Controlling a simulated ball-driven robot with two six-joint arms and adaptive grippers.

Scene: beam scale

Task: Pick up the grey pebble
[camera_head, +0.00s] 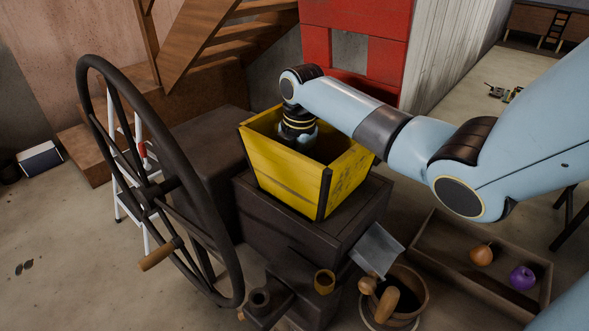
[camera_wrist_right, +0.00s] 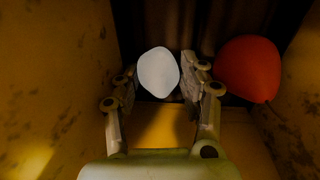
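The pebble (camera_wrist_right: 158,73), pale grey to whitish and rounded, shows in the right wrist view inside the yellow bin. My right gripper (camera_wrist_right: 160,80) is reaching down into the bin, with one finger on each side of the pebble. Its fingers stand apart, with narrow gaps beside the pebble; firm contact is not visible. In the head view the right gripper's fingers and the pebble are hidden by the yellow bin (camera_head: 285,178). My left gripper is in neither view.
A red rounded object (camera_wrist_right: 248,69) lies just right of my right gripper in the bin. The bin walls are close on both sides. A large dark wheel (camera_head: 150,190) stands left of the bin. A wooden tray (camera_head: 430,250) holds an orange-brown and a purple item.

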